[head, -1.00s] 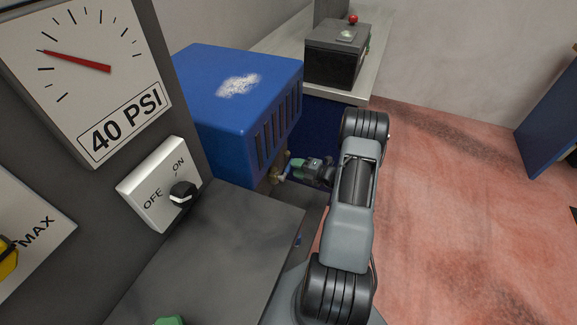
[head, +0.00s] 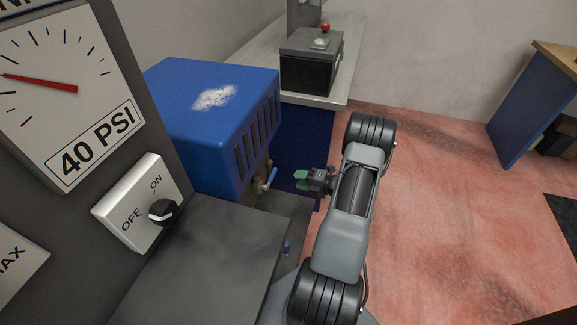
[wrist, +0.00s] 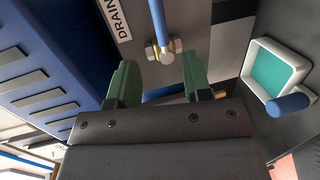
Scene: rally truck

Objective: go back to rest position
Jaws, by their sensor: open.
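My gripper (head: 302,180) shows in the head view at the end of my folded arm, right of the blue slatted box. In the wrist view my gripper's two green fingers (wrist: 156,82) are spread apart with nothing between them. A drain valve with a blue handle (head: 268,179) sits low on the right side of the blue box, a short gap left of the fingertips.
The blue box (head: 205,120) stands left of my arm. A gauge panel (head: 65,90) and an ON/OFF knob (head: 163,211) are at the left. A bench (head: 330,98) holds a black box (head: 310,65) behind. Open red floor (head: 440,200) lies at right.

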